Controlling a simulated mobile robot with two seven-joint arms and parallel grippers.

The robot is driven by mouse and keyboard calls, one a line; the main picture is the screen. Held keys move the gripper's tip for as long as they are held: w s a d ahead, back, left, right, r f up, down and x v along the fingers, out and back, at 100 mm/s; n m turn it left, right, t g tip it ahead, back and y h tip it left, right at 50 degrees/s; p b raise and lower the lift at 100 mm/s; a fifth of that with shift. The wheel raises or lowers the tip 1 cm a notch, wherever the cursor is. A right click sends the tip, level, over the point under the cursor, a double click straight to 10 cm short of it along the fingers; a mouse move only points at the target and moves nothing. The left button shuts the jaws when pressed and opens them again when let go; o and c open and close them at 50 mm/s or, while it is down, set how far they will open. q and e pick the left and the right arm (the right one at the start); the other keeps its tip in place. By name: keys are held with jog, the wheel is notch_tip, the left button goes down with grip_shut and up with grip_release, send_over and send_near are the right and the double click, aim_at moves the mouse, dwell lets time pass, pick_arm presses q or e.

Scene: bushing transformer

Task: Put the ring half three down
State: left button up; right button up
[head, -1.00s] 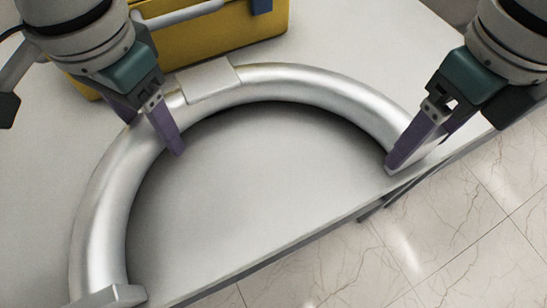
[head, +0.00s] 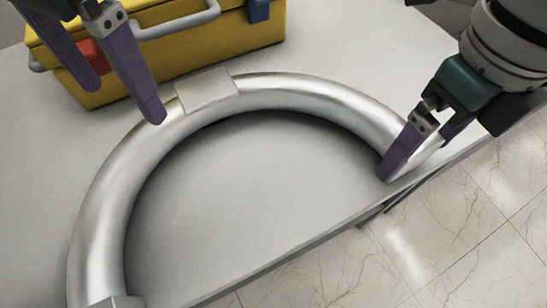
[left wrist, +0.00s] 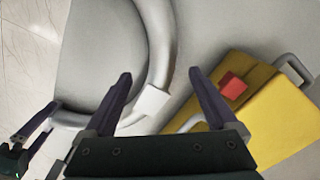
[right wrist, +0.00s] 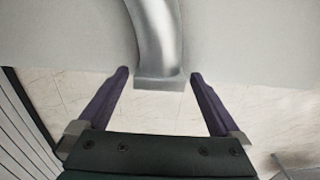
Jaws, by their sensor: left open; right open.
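The ring half (head: 300,95) is a large silver half-circle tube with a flat block (head: 207,91) near the middle of its arc. It lies on the grey table. In the left wrist view the ring (left wrist: 160,50) lies beyond the open fingers. My right gripper (head: 420,150) is open, with its fingers around the ring's right end. In the right wrist view the ring's end (right wrist: 158,80) sits between the two fingers with gaps on both sides.
A yellow toolbox (head: 230,45) with grey handles and red and blue latches stands behind the ring on the table (head: 240,190). The table's front edge runs close to both ring ends. A tiled floor (head: 430,230) lies beyond it.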

jog(key=shift+r, duration=0.1)
pick_arm(q)
notch_tip(320, 180, up, 3)
jog(key=shift+f, duration=0.1)
pick_arm(e)
notch_tip(320, 180, up, 12)
dwell(0.3)
dwell(0.4)
